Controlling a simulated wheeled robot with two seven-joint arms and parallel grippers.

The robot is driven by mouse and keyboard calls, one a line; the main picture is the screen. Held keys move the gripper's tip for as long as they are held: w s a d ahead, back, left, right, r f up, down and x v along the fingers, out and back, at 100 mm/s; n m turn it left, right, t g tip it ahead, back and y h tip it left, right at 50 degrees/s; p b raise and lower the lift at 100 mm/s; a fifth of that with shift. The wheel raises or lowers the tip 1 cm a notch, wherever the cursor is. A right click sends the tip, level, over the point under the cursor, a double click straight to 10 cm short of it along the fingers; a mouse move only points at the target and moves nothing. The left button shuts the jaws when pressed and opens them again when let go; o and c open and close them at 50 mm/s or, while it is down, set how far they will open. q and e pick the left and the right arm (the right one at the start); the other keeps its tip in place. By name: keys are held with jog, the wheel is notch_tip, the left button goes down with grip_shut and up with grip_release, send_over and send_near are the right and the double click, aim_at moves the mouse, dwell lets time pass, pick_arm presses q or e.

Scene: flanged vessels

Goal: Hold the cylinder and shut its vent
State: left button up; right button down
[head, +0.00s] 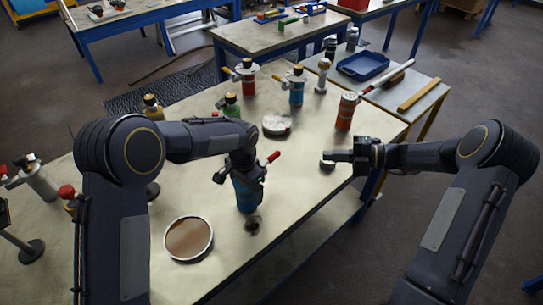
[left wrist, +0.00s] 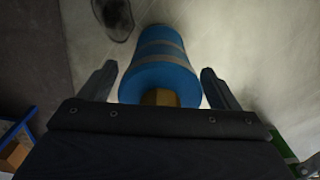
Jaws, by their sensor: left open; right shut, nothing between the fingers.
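A blue cylinder (head: 244,196) with pale bands stands on the pale table below my left gripper (head: 243,172). A red-tipped lever (head: 273,156) sticks out to the right near its top, partly hidden by the gripper. In the left wrist view the blue cylinder (left wrist: 158,68), with a brass-coloured fitting (left wrist: 160,97) at its near end, lies between the two spread fingers of the left gripper (left wrist: 158,70), with gaps on both sides. My right gripper (head: 340,157) is shut and empty to the right, above the table's right edge, apart from the cylinder.
A round pan with brown contents (head: 188,238) stands front left of the cylinder. A white round dish (head: 277,123), a red cylinder (head: 346,112), another blue cylinder (head: 296,92) and other vessels stand farther back.

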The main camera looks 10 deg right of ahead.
pick_arm(q)
notch_tip(320, 180, up, 12)
jog(key=shift+f, duration=0.1)
